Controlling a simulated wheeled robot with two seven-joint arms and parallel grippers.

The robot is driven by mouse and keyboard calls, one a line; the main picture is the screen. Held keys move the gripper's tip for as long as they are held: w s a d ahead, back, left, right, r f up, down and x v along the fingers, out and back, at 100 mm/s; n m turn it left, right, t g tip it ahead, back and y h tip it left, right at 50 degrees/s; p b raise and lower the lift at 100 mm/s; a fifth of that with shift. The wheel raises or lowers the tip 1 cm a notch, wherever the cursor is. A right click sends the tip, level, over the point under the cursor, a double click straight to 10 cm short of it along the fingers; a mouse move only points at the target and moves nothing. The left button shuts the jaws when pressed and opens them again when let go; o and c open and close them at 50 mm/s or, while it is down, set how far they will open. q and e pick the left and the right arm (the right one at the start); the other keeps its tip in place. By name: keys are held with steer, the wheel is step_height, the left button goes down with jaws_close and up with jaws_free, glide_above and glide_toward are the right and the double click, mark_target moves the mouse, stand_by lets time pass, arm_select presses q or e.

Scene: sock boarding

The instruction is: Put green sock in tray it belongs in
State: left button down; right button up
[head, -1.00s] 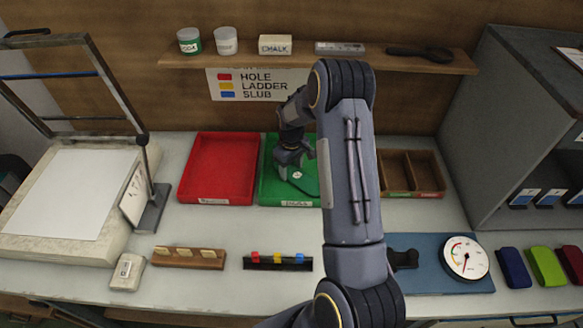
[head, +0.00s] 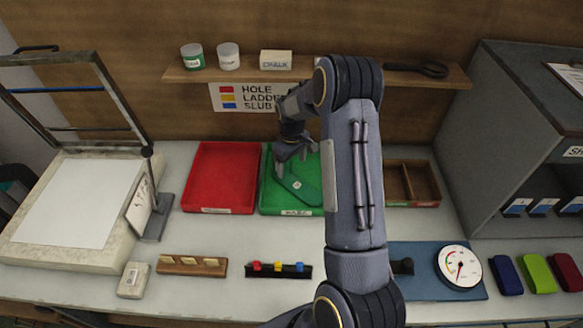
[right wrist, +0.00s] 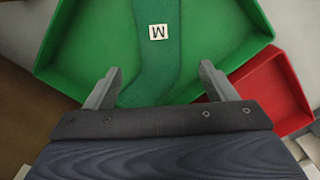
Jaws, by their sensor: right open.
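The green sock (head: 302,188) lies in the green tray (head: 268,205) at the back middle of the bench. In the right wrist view the sock (right wrist: 155,60) lies on the floor of the green tray (right wrist: 92,52) and carries a white tag marked M. My right gripper (head: 291,165) is over the tray's back part, at one end of the sock. In the right wrist view the gripper (right wrist: 161,78) is open, its fingers on either side of the sock, not pressing on it. How far it is above the sock is hard to tell. My left gripper is not in view.
A red tray (head: 221,178) stands left of the green one. A divided brown box (head: 412,190) stands right, partly behind my arm. A shelf (head: 310,73) hangs above the trays. A gauge (head: 459,266) and colored rolled items (head: 537,274) lie at the front right.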

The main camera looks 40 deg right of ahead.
steer(key=s+a+r+m+t+y+p, duration=0.1)
steer(key=s+a+r, duration=0.2)
steer(key=r, duration=0.4)
steer(key=s+a+r+t, duration=0.1)
steer(key=s+a+r, duration=0.2)
steer(key=r, duration=0.4)
steer(key=s+a+r+m+t+y+p, duration=0.1)
steer(key=s+a+r, duration=0.3)
steer(key=r, duration=0.3)
steer(key=s+a+r+t+y, duration=0.1)
steer(key=s+a, duration=0.4)
steer(key=s, duration=0.3)
steer(key=s+a+r+m+t, duration=0.1)
steer(key=s+a, duration=0.5)
steer(key=s, duration=0.2)
steer(key=shift+s+a+t+y, duration=0.15)
steer(key=shift+t+y, duration=0.15)
steer(key=shift+y, duration=0.1)
steer(key=shift+r, duration=0.1)
step_height(320, 180, down, 4)
steer(key=b, duration=0.3)
steer(key=shift+r+b, duration=0.2)
steer(key=shift+b, duration=0.1)
